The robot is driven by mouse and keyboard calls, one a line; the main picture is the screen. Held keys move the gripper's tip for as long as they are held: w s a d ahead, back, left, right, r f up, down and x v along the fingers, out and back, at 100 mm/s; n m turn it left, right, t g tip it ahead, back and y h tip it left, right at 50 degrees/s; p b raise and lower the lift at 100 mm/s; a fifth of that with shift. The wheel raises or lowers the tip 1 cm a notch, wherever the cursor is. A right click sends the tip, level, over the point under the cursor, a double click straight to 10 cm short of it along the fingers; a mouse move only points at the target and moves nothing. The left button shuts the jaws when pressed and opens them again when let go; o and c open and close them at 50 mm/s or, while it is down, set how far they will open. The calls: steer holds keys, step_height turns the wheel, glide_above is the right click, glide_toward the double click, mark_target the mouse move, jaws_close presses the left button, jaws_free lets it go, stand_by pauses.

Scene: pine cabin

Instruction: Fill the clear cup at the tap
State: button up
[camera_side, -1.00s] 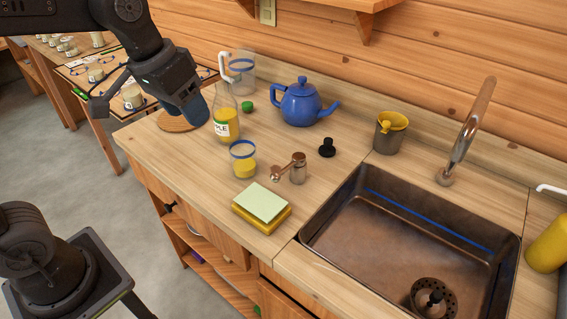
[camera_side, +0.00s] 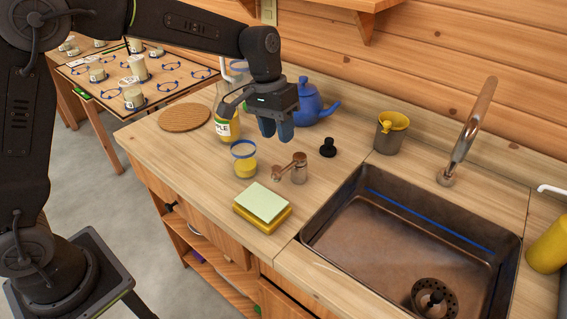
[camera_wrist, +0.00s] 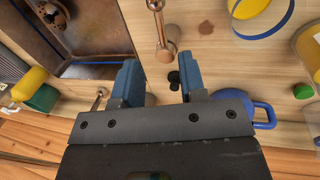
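A clear cup (camera_side: 243,161) with a blue band near its rim and yellow in its lower part stands upright on the counter, left of a small copper lever fitting (camera_side: 297,168). It is partly cut off in the wrist view (camera_wrist: 263,16). The curved metal tap (camera_side: 467,132) rises behind the sink (camera_side: 400,238). No water shows. My gripper (camera_side: 276,130) is above the counter, in front of the blue teapot (camera_side: 303,99) and apart from the cup. The wrist view shows its blue fingers (camera_wrist: 160,85) spread with nothing between them.
A juice bottle (camera_side: 227,129) is partly hidden behind my gripper. A round cork mat (camera_side: 185,117) lies empty at left. A yellow bottle (camera_side: 548,246) is at right.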

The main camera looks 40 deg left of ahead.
mark_target(289, 167)
steer(key=f, duration=0.3)
steer(key=d+f, duration=0.1)
steer(key=f, duration=0.4)
steer(key=shift+d+f, duration=0.3)
steer(key=shift+c, duration=0.4)
jaws_close()
